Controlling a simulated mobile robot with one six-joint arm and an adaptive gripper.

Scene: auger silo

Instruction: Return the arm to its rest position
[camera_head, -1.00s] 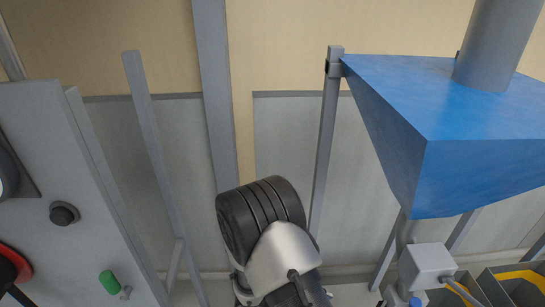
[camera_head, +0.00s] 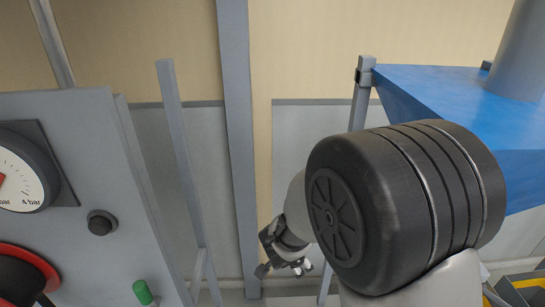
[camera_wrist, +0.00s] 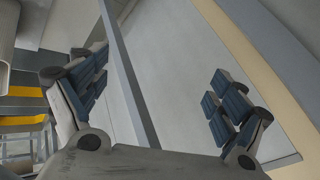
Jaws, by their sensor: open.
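My gripper shows in the wrist view (camera_wrist: 160,100), with its two padded fingers spread wide apart and nothing between them. In the head view my gripper (camera_head: 284,264) is small and low, left of my large dark arm joint, and partly hidden by my own arm. It is in front of the wall panels, apart from the blue hopper (camera_head: 440,100) and the grey control panel (camera_head: 75,170). My arm joint covers much of the hopper's lower part.
The control panel carries a pressure gauge (camera_head: 22,175), a black knob (camera_head: 101,222), a green button (camera_head: 142,291) and a red-rimmed dial or switch (camera_head: 25,275). Grey posts (camera_head: 185,170) stand between panel and hopper. Yellow-marked bins (camera_head: 522,285) are at lower right.

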